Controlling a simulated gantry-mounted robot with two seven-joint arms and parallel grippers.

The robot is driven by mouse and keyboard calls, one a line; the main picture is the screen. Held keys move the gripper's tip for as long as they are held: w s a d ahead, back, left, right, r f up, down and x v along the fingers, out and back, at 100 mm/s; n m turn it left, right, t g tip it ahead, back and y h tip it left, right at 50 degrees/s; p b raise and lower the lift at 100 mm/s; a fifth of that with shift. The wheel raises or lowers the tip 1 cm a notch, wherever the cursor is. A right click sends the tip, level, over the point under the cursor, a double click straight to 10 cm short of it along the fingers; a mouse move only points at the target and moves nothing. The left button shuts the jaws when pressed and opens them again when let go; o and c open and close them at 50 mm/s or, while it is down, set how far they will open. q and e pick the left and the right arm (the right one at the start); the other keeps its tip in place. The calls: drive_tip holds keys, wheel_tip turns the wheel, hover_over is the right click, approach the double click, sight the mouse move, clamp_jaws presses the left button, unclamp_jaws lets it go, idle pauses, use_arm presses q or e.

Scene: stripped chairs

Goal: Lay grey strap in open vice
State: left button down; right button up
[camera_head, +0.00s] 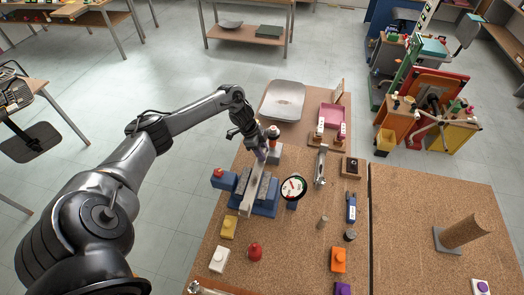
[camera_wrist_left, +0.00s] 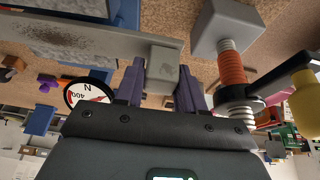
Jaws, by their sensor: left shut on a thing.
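The grey strap (camera_head: 252,190) is a long flat bar, running lengthwise over the blue vice (camera_head: 266,208). My left gripper (camera_head: 262,156) is at the strap's far end. In the left wrist view, the strap (camera_wrist_left: 70,30) stretches to the left, with a rough darker patch on its face. The left gripper's fingers (camera_wrist_left: 162,88) are shut on a small grey block at its end. Blue parts of the vice show beside the strap. I cannot tell whether the strap touches the vice's bed. My right gripper is not in view.
A round white dial (camera_head: 293,188) stands close right of the vice. A grey block with an orange-brown threaded rod (camera_wrist_left: 234,72) is close beside my fingers in the wrist view. Yellow (camera_head: 229,227), white and red pieces lie in front. A grey tray (camera_head: 284,100) lies behind.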

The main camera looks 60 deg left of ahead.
use_arm(q)
drive_tip(key=shift+f, duration=0.25)
drive_tip(key=c, duration=0.6)
unclamp_jaws()
